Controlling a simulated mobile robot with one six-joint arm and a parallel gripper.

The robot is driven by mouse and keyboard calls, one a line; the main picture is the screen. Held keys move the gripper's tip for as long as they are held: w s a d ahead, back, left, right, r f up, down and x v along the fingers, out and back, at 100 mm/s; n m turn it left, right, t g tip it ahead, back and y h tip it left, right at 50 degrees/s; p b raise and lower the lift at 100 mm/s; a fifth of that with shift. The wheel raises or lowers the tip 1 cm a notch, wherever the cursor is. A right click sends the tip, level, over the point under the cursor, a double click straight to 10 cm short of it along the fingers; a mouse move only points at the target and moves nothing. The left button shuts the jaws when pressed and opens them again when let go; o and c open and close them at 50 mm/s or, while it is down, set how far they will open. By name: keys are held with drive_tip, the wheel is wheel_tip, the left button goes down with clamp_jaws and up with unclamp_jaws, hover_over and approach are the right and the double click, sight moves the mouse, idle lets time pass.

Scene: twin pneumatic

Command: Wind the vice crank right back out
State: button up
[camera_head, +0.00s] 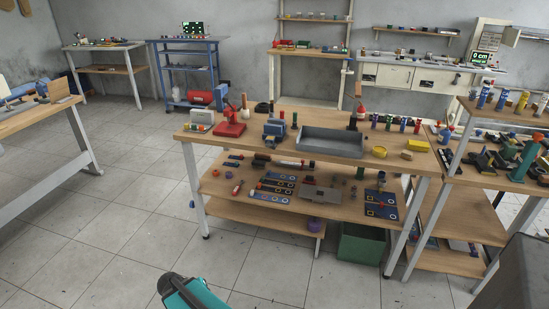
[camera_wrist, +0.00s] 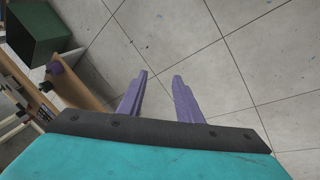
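A small blue vice-like block (camera_head: 274,131) stands on the top of the middle workbench (camera_head: 250,137), between a red press-like tool and a grey tray. Its crank is too small to make out. My gripper (camera_wrist: 160,76) shows in the wrist view as two purple fingers, apart with nothing between them, over bare floor tiles. The fingers are hidden there.
The red tool (camera_head: 230,123) and the grey tray (camera_head: 330,143) flank the blue block. The lower shelf (camera_head: 225,190) holds several panels and parts. A green crate (camera_head: 361,245) stands below it; it also shows in the wrist view (camera_wrist: 38,33). Open floor lies in front.

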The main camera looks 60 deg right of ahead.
drive_tip(key=w+d+r+m+t+h+b, duration=0.1)
drive_tip(key=w+d+r+m+h+b, duration=0.2)
drive_tip(key=d, duration=0.4)
drive_tip(key=w+d+r+t+b, duration=0.1)
drive_tip(key=w+d+r+b, duration=0.1)
drive_tip(key=w+d, duration=0.35)
drive_tip(key=m+t+h+b, duration=0.4)
drive_tip(key=m+h+b, duration=0.45)
drive_tip(key=b, duration=0.65)
approach(273, 148)
drive_tip(key=shift+n+h, duration=0.65)
drive_tip(key=shift+n, duration=0.2)
drive_tip(key=v, duration=0.2)
drive_tip(key=f+v, duration=0.1)
drive_tip(key=v, duration=0.1)
drive_tip(key=shift+w+a, duration=0.2)
drive_tip(key=shift+a, duration=0.05)
drive_tip(key=shift+d, duration=0.15)
drive_tip(key=shift+p+x, duration=0.5)
drive_tip(key=shift+x, duration=6.25)
drive_tip(key=shift+d+f, duration=0.1)
